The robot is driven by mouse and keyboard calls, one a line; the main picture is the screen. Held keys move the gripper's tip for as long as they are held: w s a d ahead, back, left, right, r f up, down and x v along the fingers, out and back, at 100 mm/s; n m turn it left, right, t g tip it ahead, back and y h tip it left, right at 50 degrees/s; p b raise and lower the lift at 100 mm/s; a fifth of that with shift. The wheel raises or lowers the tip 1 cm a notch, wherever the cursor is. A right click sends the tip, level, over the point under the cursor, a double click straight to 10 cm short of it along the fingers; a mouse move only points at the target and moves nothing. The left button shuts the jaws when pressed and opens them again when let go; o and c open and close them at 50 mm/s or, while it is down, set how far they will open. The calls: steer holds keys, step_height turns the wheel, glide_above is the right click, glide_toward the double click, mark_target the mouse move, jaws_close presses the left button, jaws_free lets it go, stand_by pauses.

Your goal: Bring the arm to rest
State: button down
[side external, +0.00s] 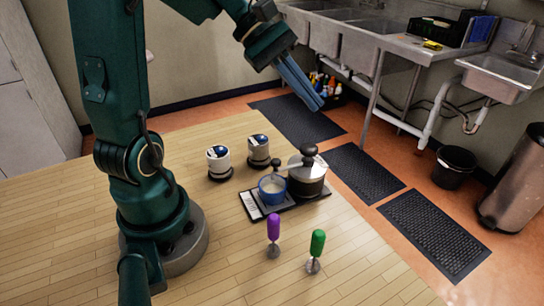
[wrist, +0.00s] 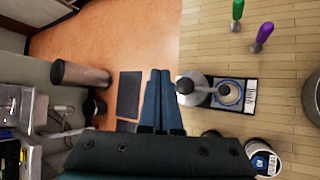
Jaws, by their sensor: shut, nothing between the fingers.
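My gripper (side external: 302,86) is raised in the air above and behind the wooden table (side external: 90,200), near its far edge in the side external view. Its two blue fingers are together with nothing between them; they also show closed in the wrist view (wrist: 160,75). Below the gripper, clear of it, a dark tray (side external: 262,208) holds a blue cup (side external: 272,190) with pale contents and a grey, round-knobbed pot (side external: 306,180).
Two white canisters (side external: 219,160) (side external: 258,150) stand left of the tray. Purple (side external: 273,228) and green (side external: 317,243) handled tools stand in front. Steel sinks (side external: 350,35), floor mats (side external: 365,172), a black bucket (side external: 453,167) and a metal bin (side external: 515,180) are beyond the table.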

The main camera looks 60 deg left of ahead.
steer(key=s+d+r+m+g+y, duration=0.1)
steer(key=s+d+m+g+y, duration=0.1)
steer(key=s+d+m, duration=0.6)
steer(key=s+a+f+m+t+y, duration=0.2)
steer(key=s+a+f+m+y, duration=0.1)
steer(key=m, duration=0.5)
steer(key=shift+s+f+y, duration=0.45)
steer(key=shift+s+y, duration=0.45)
steer(key=shift+y, duration=0.3)
